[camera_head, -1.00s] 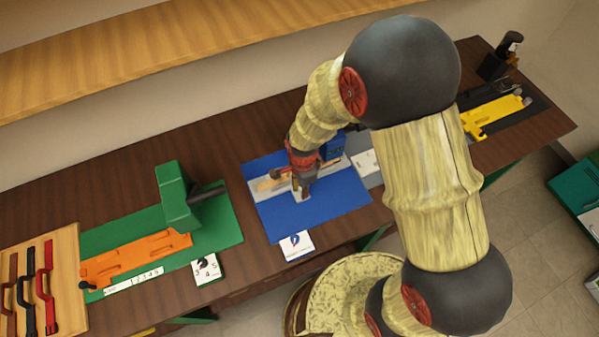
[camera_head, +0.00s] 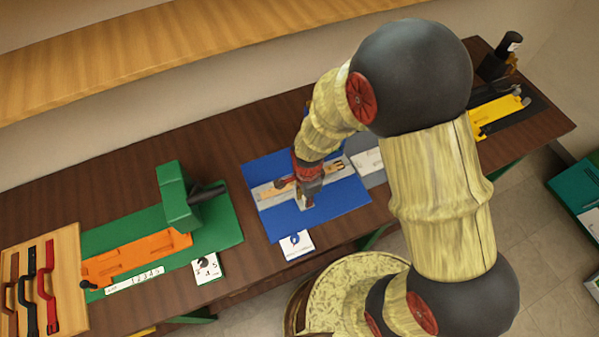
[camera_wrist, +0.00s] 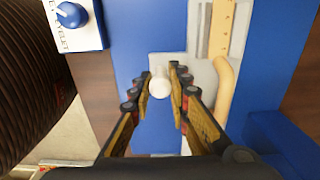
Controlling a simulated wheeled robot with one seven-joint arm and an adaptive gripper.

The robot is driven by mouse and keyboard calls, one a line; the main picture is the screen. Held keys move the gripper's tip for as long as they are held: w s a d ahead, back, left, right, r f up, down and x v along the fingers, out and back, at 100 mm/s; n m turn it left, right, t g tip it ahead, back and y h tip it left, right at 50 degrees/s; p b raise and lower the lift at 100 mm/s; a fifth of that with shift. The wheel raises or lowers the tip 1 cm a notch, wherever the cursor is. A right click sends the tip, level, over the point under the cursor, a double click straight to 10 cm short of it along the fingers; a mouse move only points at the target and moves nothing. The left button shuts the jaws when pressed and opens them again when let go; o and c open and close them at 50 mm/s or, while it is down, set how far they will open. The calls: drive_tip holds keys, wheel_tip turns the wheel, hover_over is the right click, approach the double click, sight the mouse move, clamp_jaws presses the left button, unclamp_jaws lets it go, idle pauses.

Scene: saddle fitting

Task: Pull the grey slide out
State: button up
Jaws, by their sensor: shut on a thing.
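The grey slide (camera_wrist: 198,78) lies on the blue board in the wrist view, beside a tan strip with a curved tan piece. Its pale round knob (camera_wrist: 159,87) sits between my fingertips. My gripper (camera_wrist: 163,76) is shut on this knob, with one finger on each side. In the head view my gripper (camera_head: 306,198) points down over the blue board (camera_head: 343,200). The pale grey strip (camera_head: 265,190) with the tan piece shows on both sides of it. The fingers hide part of the slide there.
A white card with a blue knob (camera_wrist: 72,18) lies at the board's edge. To the left are a green board (camera_head: 226,225) with an orange piece (camera_head: 135,255) and a wooden panel with handles. A yellow fixture (camera_head: 497,112) is at the right.

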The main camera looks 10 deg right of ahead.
drive_tip(key=shift+s, duration=0.1)
drive_tip(key=shift+s+d+p, duration=0.15)
drive_tip(key=shift+s+d, duration=0.2)
drive_tip(key=shift+s, duration=0.75)
drive_tip(key=shift+s+d+p, duration=0.2)
drive_tip(key=shift+s+d, duration=0.1)
drive_tip(key=shift+s, duration=0.75)
drive_tip(key=shift+s+d+p, duration=0.15)
drive_tip(key=shift+s+d, duration=0.2)
drive_tip(key=shift+s, duration=0.9)
drive_tip(key=shift+s+d, duration=0.2)
drive_tip(key=shift+s, duration=0.5)
drive_tip(key=shift+s+d, duration=0.2)
drive_tip(key=shift+s, duration=0.45)
drive_tip(key=shift+s+f, duration=0.1)
drive_tip(key=shift+o, duration=0.4)
drive_tip(key=shift+s+d, duration=0.1)
drive_tip(key=shift+s, duration=0.1)
drive_tip(key=o, duration=0.6)
drive_tip(key=shift+o, duration=0.9)
drive_tip(key=shift+w, duration=0.15)
